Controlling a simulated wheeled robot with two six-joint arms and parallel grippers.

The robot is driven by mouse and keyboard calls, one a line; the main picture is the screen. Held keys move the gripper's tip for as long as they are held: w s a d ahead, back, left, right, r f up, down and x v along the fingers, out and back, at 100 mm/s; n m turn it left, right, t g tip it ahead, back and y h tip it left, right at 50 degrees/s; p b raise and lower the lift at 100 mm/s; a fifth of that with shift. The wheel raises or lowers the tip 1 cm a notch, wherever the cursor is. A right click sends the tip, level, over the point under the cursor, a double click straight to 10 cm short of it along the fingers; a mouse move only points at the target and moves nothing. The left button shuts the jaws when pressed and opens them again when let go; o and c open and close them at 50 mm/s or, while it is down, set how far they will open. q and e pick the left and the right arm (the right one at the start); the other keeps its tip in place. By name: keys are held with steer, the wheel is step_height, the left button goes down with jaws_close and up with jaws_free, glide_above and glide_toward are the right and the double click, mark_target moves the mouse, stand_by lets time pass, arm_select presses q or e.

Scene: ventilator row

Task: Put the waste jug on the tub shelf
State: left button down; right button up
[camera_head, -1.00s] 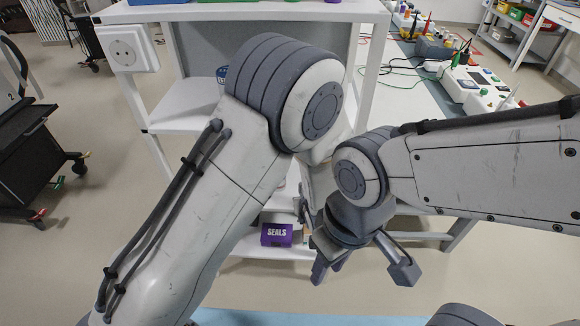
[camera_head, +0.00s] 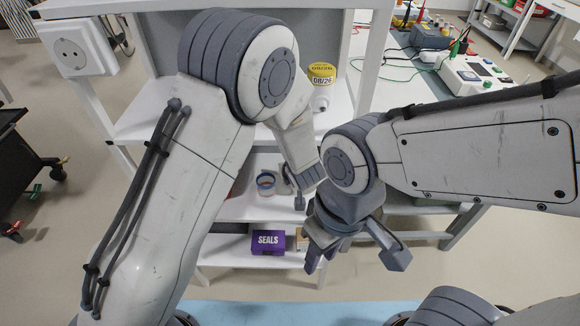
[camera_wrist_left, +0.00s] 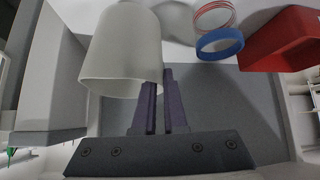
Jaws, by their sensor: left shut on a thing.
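In the left wrist view, a pale, plain vessel that I take as the waste jug (camera_wrist_left: 125,45) is beside and beyond my left gripper's fingers (camera_wrist_left: 165,105). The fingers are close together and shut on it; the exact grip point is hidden. In the head view my left gripper (camera_head: 304,190) is over the shelf with tape rolls, and the jug is mostly hidden. A yellow-topped tub (camera_head: 322,73) stands on the shelf (camera_head: 150,122) above, partly behind my left arm. My right gripper (camera_head: 355,258) is open and empty in front of the rack.
A blue tape roll (camera_head: 266,180) and a red bin (camera_wrist_left: 290,40) are near the jug. A purple SEALS box (camera_head: 268,242) sits on the lowest shelf (camera_head: 222,250). A white rack post (camera_head: 378,55) stands right of the tub. A socket box (camera_head: 78,50) is on the left.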

arm_select(q)
steer(key=shift+w+d+f+b, duration=0.3)
steer(key=shift+f+b, duration=0.3)
steer(key=shift+b, duration=0.05)
steer(key=shift+a+f+b, duration=0.1)
steer(key=shift+f+b, duration=0.05)
steer(key=shift+b, duration=0.15)
steer(key=shift+a+f, duration=0.1)
steer(key=shift+a, duration=0.1)
steer(key=c, duration=0.9)
jaws_free()
steer(key=shift+c, duration=0.2)
